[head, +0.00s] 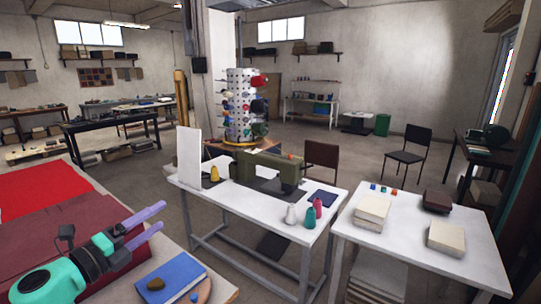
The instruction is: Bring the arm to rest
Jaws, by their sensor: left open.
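My left gripper (162,216) reaches in from the lower left, over the near table. Its two purple fingers point to the right and stand apart, with nothing seen between them. The turquoise and dark arm behind it lies over a dark red cloth (50,228). A bright red cloth (40,188) lies further back on the same table. My right gripper is not in view.
Beside the gripper, a blue flat item (180,274) with a small brown object (155,284) on it lies near the table edge. A white table (240,207) with a green sewing machine (265,170) stands ahead. Another white table (450,262) holds pale stacks (447,238).

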